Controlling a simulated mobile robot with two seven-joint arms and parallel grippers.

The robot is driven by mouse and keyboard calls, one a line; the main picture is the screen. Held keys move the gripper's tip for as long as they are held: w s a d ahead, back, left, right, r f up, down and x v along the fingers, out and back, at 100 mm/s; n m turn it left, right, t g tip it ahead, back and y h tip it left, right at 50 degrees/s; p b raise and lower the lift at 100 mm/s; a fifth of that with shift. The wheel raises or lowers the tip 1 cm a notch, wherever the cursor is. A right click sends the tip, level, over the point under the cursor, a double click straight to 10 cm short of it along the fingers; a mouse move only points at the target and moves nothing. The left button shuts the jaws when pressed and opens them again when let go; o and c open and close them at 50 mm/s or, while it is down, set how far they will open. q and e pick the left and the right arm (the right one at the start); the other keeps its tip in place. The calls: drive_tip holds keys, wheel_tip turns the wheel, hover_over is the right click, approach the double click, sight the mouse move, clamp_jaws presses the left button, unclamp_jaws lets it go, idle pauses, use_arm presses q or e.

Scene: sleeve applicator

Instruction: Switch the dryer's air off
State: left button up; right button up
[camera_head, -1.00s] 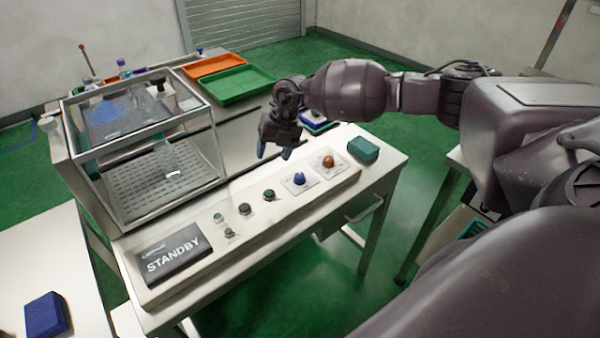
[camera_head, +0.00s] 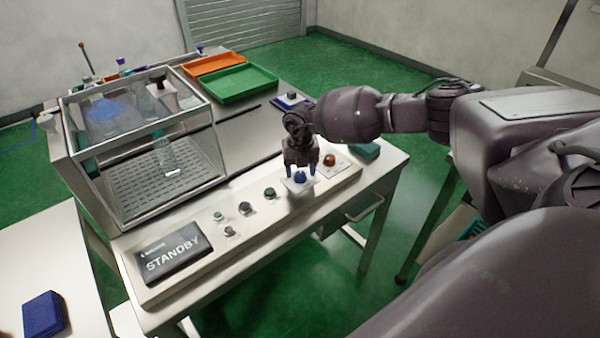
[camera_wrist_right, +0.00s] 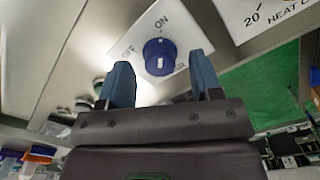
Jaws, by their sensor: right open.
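The blue knob (camera_head: 299,177) sits on a white plate on the sloped control panel. In the right wrist view the blue knob (camera_wrist_right: 160,57) has a white mark, and its plate reads OFF and ON, with a partly hidden word below. My right gripper (camera_head: 301,172) is above the knob, pointing down. In the right wrist view the two blue fingers of my right gripper (camera_wrist_right: 163,80) are apart, with the knob seen between and beyond their tips. I cannot tell whether they touch it. My left gripper is not in view.
An orange-brown knob (camera_head: 329,160) is just right of the blue one, and a green knob (camera_head: 270,193) is to its left. A STANDBY display (camera_head: 172,260) is at the panel's left end. A glass-walled box (camera_head: 150,150) stands behind. A teal block (camera_head: 365,151) lies at the right.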

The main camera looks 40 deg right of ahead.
drive_tip(key=shift+f, duration=0.6)
drive_tip(key=shift+c, duration=0.4)
drive_tip(key=c, duration=0.9)
drive_tip(key=shift+o, duration=0.2)
